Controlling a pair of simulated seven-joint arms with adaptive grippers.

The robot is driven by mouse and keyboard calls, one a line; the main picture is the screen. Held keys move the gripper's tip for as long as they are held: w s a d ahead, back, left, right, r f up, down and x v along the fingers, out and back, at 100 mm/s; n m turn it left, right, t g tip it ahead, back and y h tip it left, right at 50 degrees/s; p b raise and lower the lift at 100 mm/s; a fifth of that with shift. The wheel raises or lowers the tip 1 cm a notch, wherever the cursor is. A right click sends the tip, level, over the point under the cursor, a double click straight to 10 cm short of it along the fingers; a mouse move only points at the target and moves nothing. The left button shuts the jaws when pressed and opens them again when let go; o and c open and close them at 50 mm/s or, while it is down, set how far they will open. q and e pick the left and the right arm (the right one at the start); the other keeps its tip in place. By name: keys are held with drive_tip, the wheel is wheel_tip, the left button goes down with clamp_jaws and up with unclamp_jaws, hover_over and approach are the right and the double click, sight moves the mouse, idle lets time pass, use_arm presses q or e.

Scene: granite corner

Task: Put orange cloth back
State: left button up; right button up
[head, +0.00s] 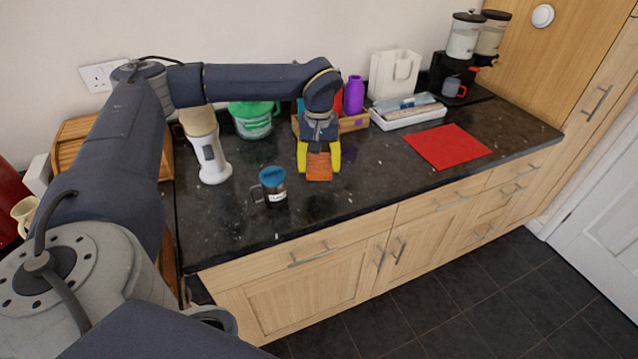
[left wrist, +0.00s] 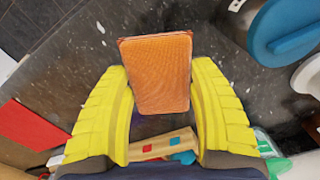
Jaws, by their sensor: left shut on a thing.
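The orange cloth (head: 319,167) is a small folded rectangle with a woven face. It is between the yellow fingers of my left gripper (head: 319,160), which are shut on it. In the left wrist view the orange cloth (left wrist: 157,72) sits between the two fingertips of the left gripper (left wrist: 158,100), with the dark counter behind it. I cannot tell whether the cloth touches the counter. My right gripper is not in view.
A mug with a blue lid (head: 272,185) stands left of the gripper, near the front edge. Behind are a wooden box (head: 352,123), a purple bottle (head: 354,95) and a green-lidded container (head: 254,122). A red mat (head: 447,146) lies to the right. Counter (head: 385,180) front is clear.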

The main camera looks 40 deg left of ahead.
sight(319, 189)
use_arm(q)
drive_tip(key=shift+f, duration=3.55)
drive_tip(key=shift+f, duration=0.2)
drive_tip(key=o, duration=1.1)
drive_tip(key=shift+r, duration=0.15)
wheel_tip(319, 189, up, 12)
drive_tip(key=shift+r, duration=0.1)
